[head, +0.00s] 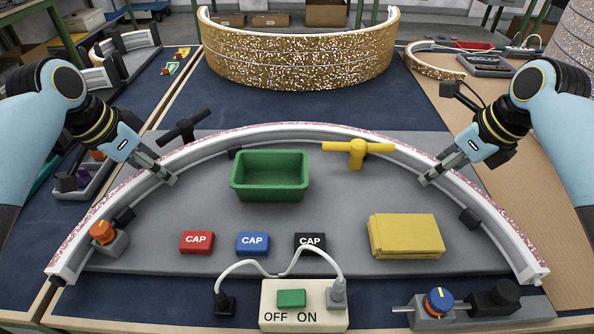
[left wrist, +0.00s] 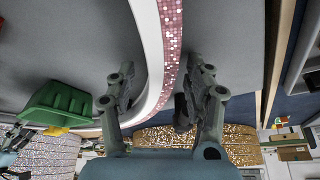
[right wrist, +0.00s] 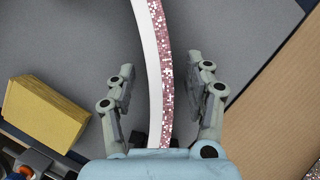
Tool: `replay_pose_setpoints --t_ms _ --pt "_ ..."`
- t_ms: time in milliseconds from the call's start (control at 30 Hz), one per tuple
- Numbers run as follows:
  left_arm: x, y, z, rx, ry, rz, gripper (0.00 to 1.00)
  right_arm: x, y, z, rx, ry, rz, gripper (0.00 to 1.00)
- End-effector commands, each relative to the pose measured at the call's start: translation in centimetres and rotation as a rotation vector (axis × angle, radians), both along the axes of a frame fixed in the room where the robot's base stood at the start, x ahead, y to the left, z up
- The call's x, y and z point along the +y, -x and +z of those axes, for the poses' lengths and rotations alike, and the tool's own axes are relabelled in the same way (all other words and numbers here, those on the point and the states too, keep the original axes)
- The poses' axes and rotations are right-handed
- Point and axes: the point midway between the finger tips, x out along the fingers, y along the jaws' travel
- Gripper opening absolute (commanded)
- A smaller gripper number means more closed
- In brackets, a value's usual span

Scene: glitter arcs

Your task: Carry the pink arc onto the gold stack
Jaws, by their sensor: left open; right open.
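The pink arc (head: 300,131), white inside with pink glitter outside, lies on the grey mat, its bow toward the back. My left gripper (head: 160,170) is open at its left side. In the left wrist view, the arc (left wrist: 158,30) runs between the open fingers (left wrist: 160,80). My right gripper (head: 438,172) is open at its right side. In the right wrist view, the arc (right wrist: 154,55) passes between the fingers (right wrist: 166,78) with gaps on both sides. The gold stack (head: 300,62), a curved wall of glittering layers, stands behind on the blue table.
Inside the arc are a green bin (head: 270,176), a yellow valve handle (head: 357,150), a folded yellow cloth (head: 405,236) and several caps. A black handle (head: 186,127) stands outside, at left. A switch box (head: 304,306) with a cable is in front. Blue table between arc and stack is clear.

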Motion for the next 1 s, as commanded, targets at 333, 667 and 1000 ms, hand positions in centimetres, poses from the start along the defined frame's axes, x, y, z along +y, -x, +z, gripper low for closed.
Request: replay_pose_setpoints --t_ms 333,667,1000 --pt "0.01 0.02 0.02 0.0 0.0 0.0 0.22 -0.01 0.01 0.03 0.0 0.0 0.0 0.22" --pt "-0.03 0.02 0.02 0.0 0.002 0.001 0.0 0.05 0.02 0.03 0.001 -0.002 0.0 0.0" --pt "-0.1 -0.01 0.18 -0.001 0.004 0.001 0.0 0.11 -0.01 0.18 -0.001 -0.004 -0.001 0.0"
